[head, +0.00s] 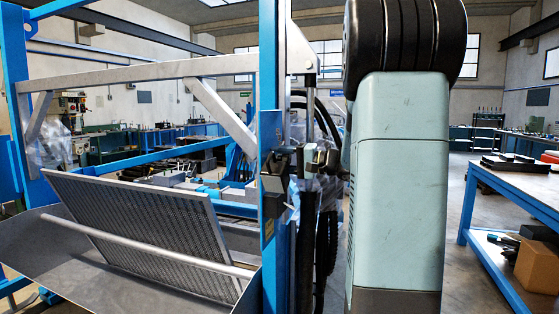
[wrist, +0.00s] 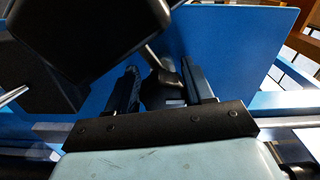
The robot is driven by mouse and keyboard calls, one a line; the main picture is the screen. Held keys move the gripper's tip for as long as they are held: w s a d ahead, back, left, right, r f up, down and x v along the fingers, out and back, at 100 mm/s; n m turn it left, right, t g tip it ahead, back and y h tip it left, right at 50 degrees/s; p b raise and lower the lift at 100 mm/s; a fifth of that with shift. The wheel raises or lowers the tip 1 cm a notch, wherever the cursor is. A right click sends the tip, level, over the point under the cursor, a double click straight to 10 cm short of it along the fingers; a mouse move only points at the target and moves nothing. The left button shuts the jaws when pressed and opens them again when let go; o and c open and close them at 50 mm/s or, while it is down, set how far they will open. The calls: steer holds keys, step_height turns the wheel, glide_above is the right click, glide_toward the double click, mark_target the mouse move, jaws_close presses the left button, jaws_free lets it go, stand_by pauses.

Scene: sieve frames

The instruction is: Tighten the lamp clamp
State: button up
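In the wrist view, a dark knob with a slim light-coloured stem (wrist: 166,78) stands between the two fingers of my gripper (wrist: 160,84). The fingers are apart, with a narrow gap beside the knob; contact on the right side is unclear. The stem runs up to a large black block (wrist: 95,35), which looks like the lamp clamp's body. In the head view, a dark clamp-like fitting (head: 274,178) sits on the blue upright post (head: 271,120). My gripper (head: 313,158) is just right of it, small and partly hidden by my arm and hoses.
A perforated sieve panel (head: 150,225) leans in a grey metal trough (head: 45,245) left of the post. A grey crossbar (head: 150,70) spans above. At the right stands a blue workbench (head: 525,187) with a cardboard box (head: 538,263) below. Open floor (head: 470,265) lies between.

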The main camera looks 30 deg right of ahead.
steer(key=shift+o, duration=1.4)
steer(key=shift+r, duration=0.1)
steer(key=v, duration=1.3)
steer(key=shift+s+d, duration=0.25)
steer(key=shift+s, duration=0.05)
